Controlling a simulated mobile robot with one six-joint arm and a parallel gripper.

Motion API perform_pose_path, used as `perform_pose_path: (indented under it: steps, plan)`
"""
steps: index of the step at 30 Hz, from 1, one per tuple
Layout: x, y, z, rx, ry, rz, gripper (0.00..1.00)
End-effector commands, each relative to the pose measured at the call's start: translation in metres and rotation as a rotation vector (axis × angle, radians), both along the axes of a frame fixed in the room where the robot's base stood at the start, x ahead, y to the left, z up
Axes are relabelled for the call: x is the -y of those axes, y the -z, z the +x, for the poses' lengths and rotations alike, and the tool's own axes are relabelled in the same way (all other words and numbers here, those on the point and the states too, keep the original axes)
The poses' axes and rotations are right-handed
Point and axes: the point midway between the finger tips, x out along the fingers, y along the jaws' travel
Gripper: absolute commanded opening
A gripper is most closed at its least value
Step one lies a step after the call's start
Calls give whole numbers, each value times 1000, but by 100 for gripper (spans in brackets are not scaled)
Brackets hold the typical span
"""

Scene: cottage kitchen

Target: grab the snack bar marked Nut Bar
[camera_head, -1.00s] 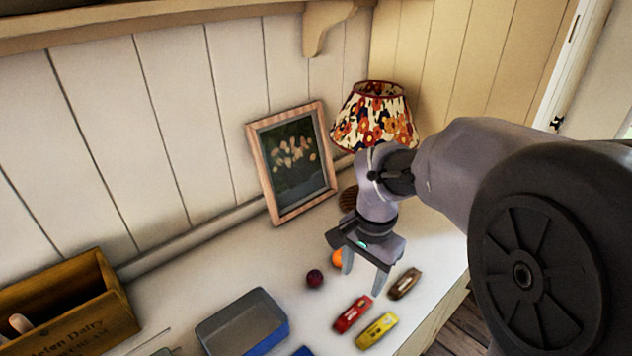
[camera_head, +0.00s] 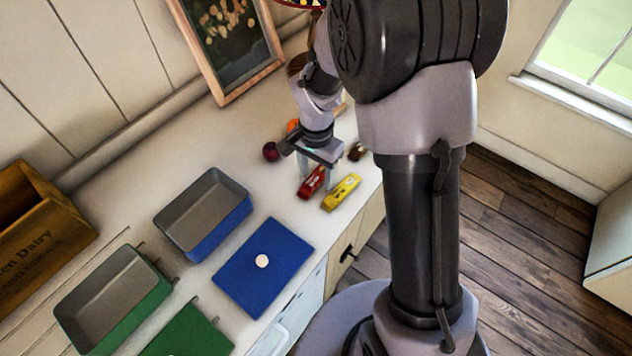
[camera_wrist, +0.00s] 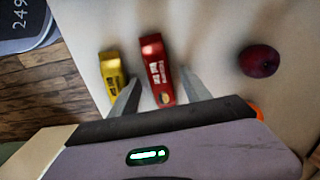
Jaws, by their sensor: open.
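A red snack bar (camera_head: 311,183) and a yellow snack bar (camera_head: 341,192) lie side by side on the white counter. The lettering is too small and blurred to tell which is marked Nut Bar. In the wrist view the red bar (camera_wrist: 154,60) lies between the fingers of my gripper (camera_wrist: 160,88), and the yellow bar (camera_wrist: 112,72) lies just outside the left finger. My gripper (camera_head: 316,172) is open and empty, low over the red bar; I cannot tell whether it touches.
A dark plum-like fruit (camera_head: 270,151) and an orange fruit (camera_head: 293,125) sit near my gripper. A blue tray (camera_head: 238,211), a blue lid (camera_head: 283,248), a green tray (camera_head: 130,315) and a wooden crate (camera_head: 50,245) stand to the left. The counter's edge is close right of the bars.

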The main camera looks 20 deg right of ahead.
Motion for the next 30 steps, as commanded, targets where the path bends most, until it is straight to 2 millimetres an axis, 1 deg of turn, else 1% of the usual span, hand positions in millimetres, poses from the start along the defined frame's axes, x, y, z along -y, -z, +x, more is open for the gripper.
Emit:
perform_pose_path:
  steps: [1, 5, 6, 8, 12, 14, 15, 24, 26, 30]
  plan:
    - [0, 6, 0, 0, -1, 0, 56]
    - [0, 3, 0, 1, -1, 0, 56]
    - [0, 3, 0, 1, -1, 0, 54]
    - [0, 3, 0, 1, -1, 0, 42]
    - [0, 3, 0, 1, -1, 0, 15]
    - [0, 3, 0, 1, -1, 0, 3]
    - [0, 3, 0, 1, -1, 0, 0]
    - [0, 0, 0, 2, -1, 0, 0]
    - [0, -5, 1, 2, -1, 0, 0]
    - [0, -23, 1, 4, -1, 0, 0]
